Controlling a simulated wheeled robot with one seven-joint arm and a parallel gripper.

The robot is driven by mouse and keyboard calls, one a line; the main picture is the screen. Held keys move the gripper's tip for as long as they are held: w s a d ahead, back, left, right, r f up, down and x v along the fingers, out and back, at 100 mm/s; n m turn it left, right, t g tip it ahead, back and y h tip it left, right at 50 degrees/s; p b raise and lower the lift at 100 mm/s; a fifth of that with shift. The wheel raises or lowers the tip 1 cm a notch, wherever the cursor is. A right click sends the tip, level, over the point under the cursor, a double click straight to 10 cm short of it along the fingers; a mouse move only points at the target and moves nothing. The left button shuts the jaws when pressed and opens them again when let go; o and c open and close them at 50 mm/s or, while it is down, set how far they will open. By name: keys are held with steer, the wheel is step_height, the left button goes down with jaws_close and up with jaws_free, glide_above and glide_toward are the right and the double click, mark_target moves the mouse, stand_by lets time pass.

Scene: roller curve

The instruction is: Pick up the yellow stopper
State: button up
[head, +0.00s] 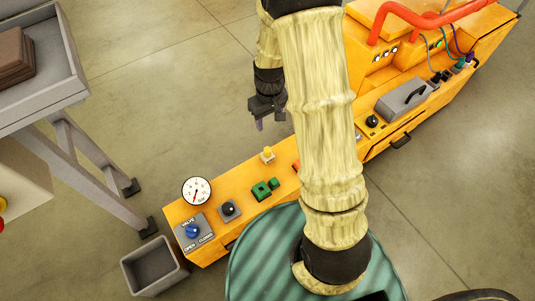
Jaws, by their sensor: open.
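The yellow stopper (267,152) is small and stands on the orange top of the machine, left of my arm and behind the green block. My gripper (270,122) is open and empty, pointing down above and beyond the stopper in the picture. It does not touch the stopper. The exact height of the gripper over the machine is hard to tell from this one view.
Near the stopper are a green block (265,189), a black knob (229,209), a round gauge (196,190) and a blue valve (192,231). My arm hides the machine's middle. A grey bin (153,265) stands at the lower left. A grey-legged table (62,100) stands left.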

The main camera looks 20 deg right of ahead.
steer(key=shift+w+f, duration=0.25)
steer(key=shift+f, duration=0.3)
steer(key=shift+w+f, duration=0.25)
steer(key=shift+f, duration=0.25)
steer(key=b, duration=0.6)
glide_toward(268, 149)
step_height(268, 149, down, 5)
steer(key=shift+f, duration=0.25)
step_height(268, 149, down, 5)
steer(key=b, duration=0.4)
steer(key=shift+w+a+f, duration=0.1)
steer(key=shift+f, duration=0.05)
